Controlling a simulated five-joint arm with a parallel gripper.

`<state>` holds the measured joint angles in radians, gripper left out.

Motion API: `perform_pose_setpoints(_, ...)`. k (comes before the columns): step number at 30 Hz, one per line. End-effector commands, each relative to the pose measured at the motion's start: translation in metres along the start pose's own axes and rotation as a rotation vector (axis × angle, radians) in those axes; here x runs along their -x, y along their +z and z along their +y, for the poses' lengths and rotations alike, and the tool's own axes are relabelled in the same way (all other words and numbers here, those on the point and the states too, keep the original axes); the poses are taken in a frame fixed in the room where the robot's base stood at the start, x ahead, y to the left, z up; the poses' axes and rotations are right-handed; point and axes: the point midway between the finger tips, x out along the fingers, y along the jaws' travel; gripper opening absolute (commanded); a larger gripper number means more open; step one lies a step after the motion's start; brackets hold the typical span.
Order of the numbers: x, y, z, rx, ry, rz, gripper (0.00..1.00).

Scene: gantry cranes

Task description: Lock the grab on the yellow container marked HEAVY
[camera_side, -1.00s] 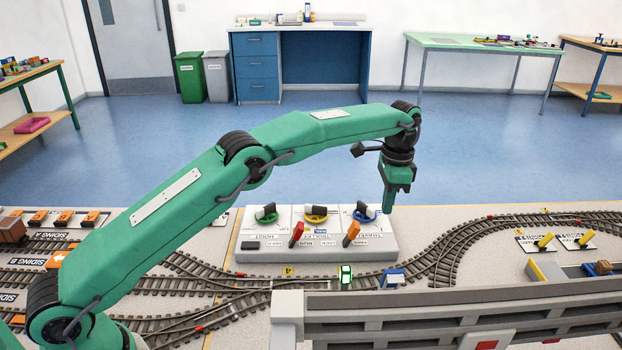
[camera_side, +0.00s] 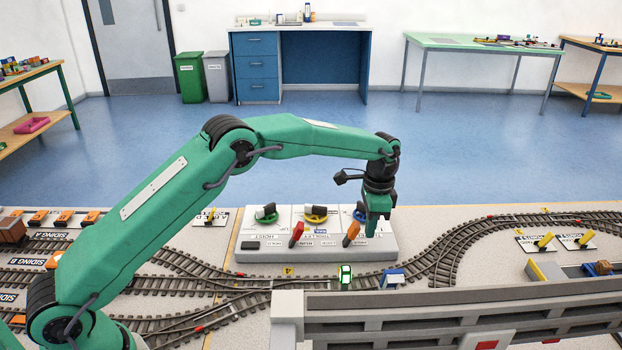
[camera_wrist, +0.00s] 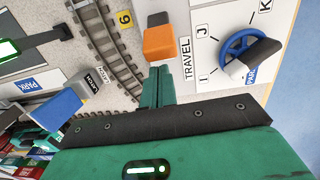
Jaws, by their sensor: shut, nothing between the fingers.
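A light control panel (camera_side: 318,254) carries a green knob (camera_side: 266,213), a yellow knob (camera_side: 316,215) and a blue knob (camera_wrist: 240,60), with a red lever (camera_side: 296,234) and an orange lever (camera_side: 351,233) in front of them. My gripper (camera_side: 372,234) is shut and empty, pointing down over the panel's right part and hiding much of the blue knob in the side view. In the wrist view its fingers (camera_wrist: 156,82) end close to the orange lever (camera_wrist: 159,42), beside the word TRAVEL; I cannot tell whether they touch. I cannot make out a yellow container marked HEAVY.
A grey gantry beam (camera_side: 450,309) crosses the front right. Rail tracks (camera_side: 455,245) run beside and in front of the panel. A small green-and-white block (camera_side: 345,276) and a blue-and-white block (camera_side: 391,280) stand before the panel. Yellow levers (camera_side: 543,240) stand at right.

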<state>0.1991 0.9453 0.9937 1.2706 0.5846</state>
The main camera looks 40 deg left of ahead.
Motion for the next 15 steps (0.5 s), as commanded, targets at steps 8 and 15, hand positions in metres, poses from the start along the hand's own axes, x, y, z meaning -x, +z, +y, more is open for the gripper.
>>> perform_pose_setpoints(8, 0.0036, 0.0102, 0.0002, -0.001, 0.0, 0.001, 0.0)
perform_pose_setpoints(15, 0.0038, 0.0112, 0.0003, -0.001, 0.001, 0.0, 0.0)
